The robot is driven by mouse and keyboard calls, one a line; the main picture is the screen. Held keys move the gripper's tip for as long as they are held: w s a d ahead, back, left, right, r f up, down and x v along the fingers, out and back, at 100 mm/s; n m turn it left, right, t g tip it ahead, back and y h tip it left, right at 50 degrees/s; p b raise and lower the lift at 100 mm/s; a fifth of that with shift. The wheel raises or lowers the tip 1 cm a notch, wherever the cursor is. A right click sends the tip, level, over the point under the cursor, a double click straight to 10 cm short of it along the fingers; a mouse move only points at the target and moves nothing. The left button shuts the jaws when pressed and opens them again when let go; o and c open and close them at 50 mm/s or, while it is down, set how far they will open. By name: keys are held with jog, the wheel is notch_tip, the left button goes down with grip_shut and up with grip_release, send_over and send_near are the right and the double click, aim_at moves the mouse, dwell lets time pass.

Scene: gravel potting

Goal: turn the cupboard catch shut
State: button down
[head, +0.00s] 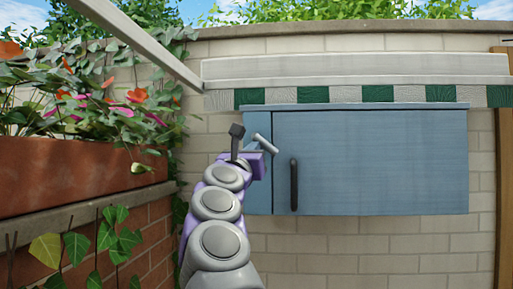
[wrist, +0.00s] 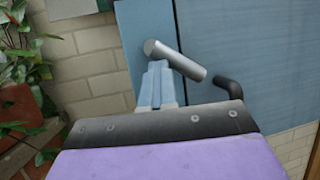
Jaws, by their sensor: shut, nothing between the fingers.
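The blue cupboard (head: 390,160) hangs on a pale brick wall; its door looks closed against the narrow left panel (wrist: 132,30). The catch (head: 265,144) is a silver-grey bar, tilted from upper left to lower right near the door seam. It also shows in the wrist view (wrist: 182,63), its lower right end over the door side. My gripper (wrist: 157,67) is shut and empty, its blue-grey fingertips just below the bar's left half. I cannot tell whether they touch it. In the head view my purple gripper body (head: 255,166) hides the fingers.
A dark door handle (head: 294,185) stands close to the right of the catch; its top shows in the wrist view (wrist: 229,88). A terracotta planter (head: 75,160) with flowers and leaves is at the left. A ledge with green and white tiles (head: 377,94) runs above the cupboard.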

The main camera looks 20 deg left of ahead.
jog(key=shift+w+f, duration=0.25)
jog(key=shift+w, duration=0.05)
dwell(0.4)
